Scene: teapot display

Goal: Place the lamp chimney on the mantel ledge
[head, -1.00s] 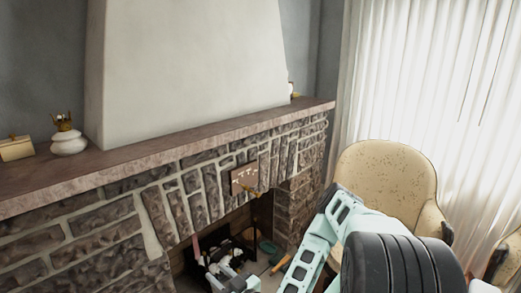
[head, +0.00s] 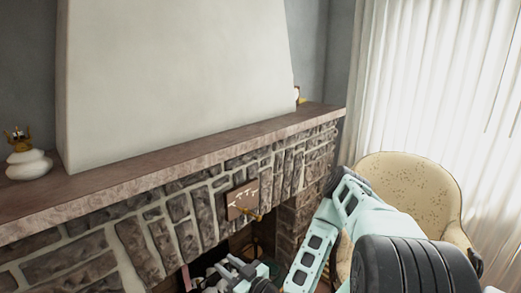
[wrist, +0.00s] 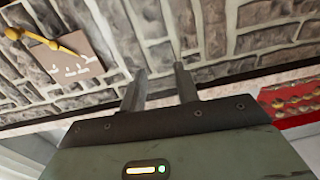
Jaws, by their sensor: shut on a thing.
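The mantel ledge (head: 190,153) is a long brown stone shelf above the stone fireplace in the head view. My gripper (head: 228,266) is low in front of the fireplace, below the ledge. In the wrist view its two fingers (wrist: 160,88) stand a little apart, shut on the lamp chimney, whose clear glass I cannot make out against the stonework. A white oil lamp base (head: 29,165) with a brass burner stands on the ledge's left part.
A wall plaque (head: 243,199) with a brass piece hangs on the stonework, also in the wrist view (wrist: 68,62). A cream armchair (head: 411,188) and white curtains are at right. A small object (head: 298,96) sits at the ledge's far end. The ledge between is clear.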

